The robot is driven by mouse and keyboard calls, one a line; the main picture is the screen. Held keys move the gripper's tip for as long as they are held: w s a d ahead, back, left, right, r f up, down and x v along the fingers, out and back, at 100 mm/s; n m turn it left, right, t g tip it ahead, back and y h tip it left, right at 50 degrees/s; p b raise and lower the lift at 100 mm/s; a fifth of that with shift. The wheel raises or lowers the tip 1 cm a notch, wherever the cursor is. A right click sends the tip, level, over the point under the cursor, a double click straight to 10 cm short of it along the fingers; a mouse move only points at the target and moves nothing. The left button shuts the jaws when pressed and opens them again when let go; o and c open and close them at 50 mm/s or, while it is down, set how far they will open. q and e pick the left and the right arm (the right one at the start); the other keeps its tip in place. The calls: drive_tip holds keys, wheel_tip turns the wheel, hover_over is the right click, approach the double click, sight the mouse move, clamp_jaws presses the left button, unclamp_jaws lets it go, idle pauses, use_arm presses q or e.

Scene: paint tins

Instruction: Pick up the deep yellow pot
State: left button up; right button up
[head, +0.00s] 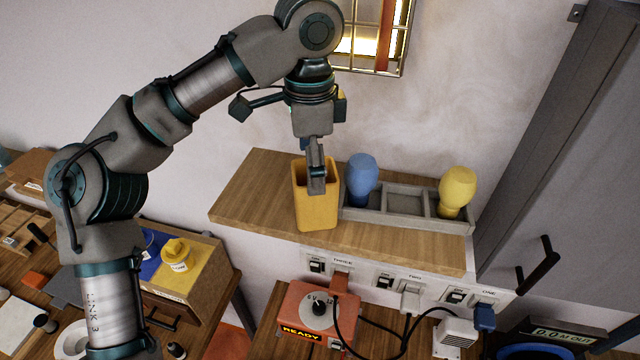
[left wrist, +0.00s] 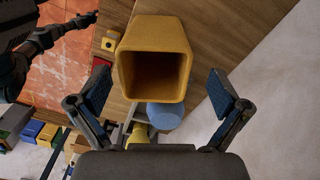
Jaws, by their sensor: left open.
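The deep yellow pot (head: 316,214) stands upright on the wooden shelf, left of the grey tray. It is square-mouthed, hollow and tapered. My left gripper (head: 316,168) points down at it from above, and one finger covers part of its mouth and near side in the head view. In the left wrist view the pot (left wrist: 156,35) shows its open mouth towards the camera, between the spread fingers of the left gripper (left wrist: 160,92). A gap shows on both sides, and the gripper is open and empty. My right gripper is not in view.
A blue bulb-shaped thing (head: 362,182) stands close to the pot's right, by the grey tray (head: 395,222); a yellow one (head: 457,188) stands at its right end. The wall is behind. Shelf space (head: 250,195) left of the pot is clear. Sockets and a red box (head: 317,318) are below.

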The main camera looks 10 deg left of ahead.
use_arm(q)
drive_tip(key=f, duration=0.1)
drive_tip(key=s+f, duration=0.1)
drive_tip(key=f, duration=0.1)
drive_tip(key=shift+s+d, duration=0.1)
drive_tip(key=shift+d, duration=0.05)
drive_tip(key=f, duration=0.1)
drive_tip(key=w+f, duration=0.1)
drive_tip(key=f, duration=0.1)
drive_tip(key=shift+d+f+p, duration=0.1)
drive_tip(key=shift+d+p, duration=0.1)
drive_tip(key=shift+p, duration=0.1)
drive_tip(key=shift+w+f, duration=0.1)
drive_tip(key=shift+c, duration=0.7)
drive_tip(key=shift+s, duration=0.2)
drive_tip(key=c, duration=0.9)
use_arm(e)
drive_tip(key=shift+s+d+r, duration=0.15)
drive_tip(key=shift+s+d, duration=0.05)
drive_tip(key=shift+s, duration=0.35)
